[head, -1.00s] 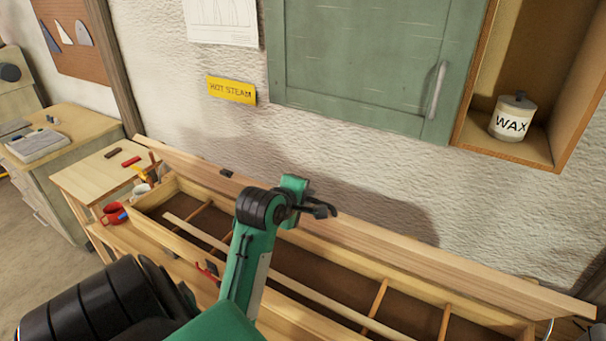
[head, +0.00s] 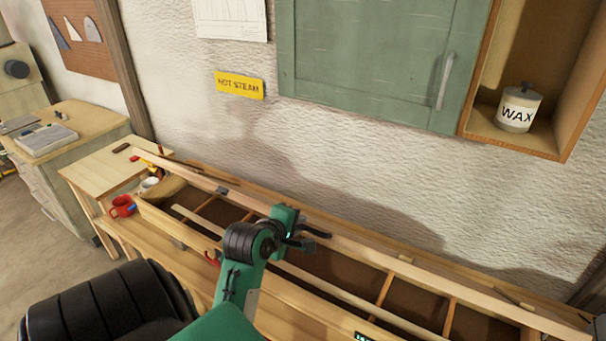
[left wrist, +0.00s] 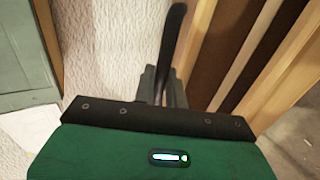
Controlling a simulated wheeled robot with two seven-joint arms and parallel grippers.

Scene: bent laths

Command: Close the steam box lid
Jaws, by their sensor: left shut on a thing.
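The steam box (head: 165,222) is a long wooden trough along the wall, open at the top. Its lid (head: 455,281) is a long pale board along the back side, seen nearly edge-on and tilted up over the box. My left gripper (head: 300,240) is at the lid near its middle. In the left wrist view its grey fingers (left wrist: 162,88) are shut on a dark curved bar (left wrist: 173,40), which looks like the lid's handle. The exact grip is partly hidden. My right gripper is not in view.
A long lath (head: 345,295) lies inside the box over crosspieces. A green cabinet (head: 370,60) and a yellow HOT STEAM sign (head: 239,85) hang on the wall above.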

